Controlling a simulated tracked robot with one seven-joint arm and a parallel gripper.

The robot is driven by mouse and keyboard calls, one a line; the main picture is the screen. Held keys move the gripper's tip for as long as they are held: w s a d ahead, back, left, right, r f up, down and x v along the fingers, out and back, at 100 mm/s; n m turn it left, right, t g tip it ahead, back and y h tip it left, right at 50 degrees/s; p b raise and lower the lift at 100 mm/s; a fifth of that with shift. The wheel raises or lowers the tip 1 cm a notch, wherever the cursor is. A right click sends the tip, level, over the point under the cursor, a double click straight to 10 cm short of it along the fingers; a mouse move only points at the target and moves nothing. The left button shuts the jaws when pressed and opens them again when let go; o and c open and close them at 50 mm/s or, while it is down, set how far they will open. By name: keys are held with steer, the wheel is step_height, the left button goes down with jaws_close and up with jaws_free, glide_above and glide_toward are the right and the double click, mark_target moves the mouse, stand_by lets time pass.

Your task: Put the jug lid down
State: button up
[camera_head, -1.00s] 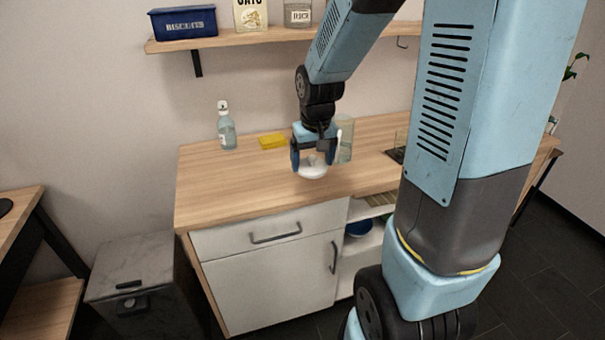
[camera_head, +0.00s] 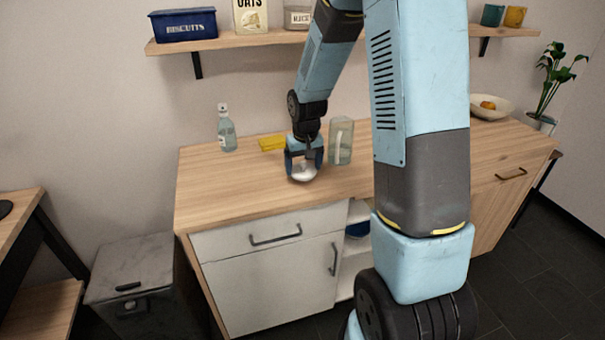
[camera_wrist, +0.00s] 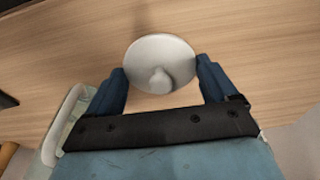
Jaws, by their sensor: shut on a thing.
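The jug lid (camera_head: 303,175) is a round white disc with a small knob. It also shows in the wrist view (camera_wrist: 150,52), knob toward the camera. My gripper (camera_head: 303,166) points down with its blue fingers on opposite sides of the lid's rim, shut on it; its fingers also show in the wrist view (camera_wrist: 161,68). The lid is low over the wooden worktop (camera_head: 235,187); I cannot tell whether it touches it. The clear, greenish jug (camera_head: 341,138) stands upright just right of my gripper, and its handle side shows at the lower left of the wrist view (camera_wrist: 73,108).
A yellow sponge (camera_head: 271,143) lies just behind and left of my gripper, and a clear bottle (camera_head: 227,130) stands farther left. A bowl with fruit (camera_head: 490,106) is at the far right. The worktop's front left is clear. A shelf (camera_head: 215,42) hangs above.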

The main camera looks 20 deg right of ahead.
mark_target(303, 167)
steer(key=shift+w+f, duration=0.2)
steer(key=shift+f, duration=0.2)
step_height(303, 167, down, 3)
steer(key=shift+r, duration=0.15)
steer(key=o, duration=0.8)
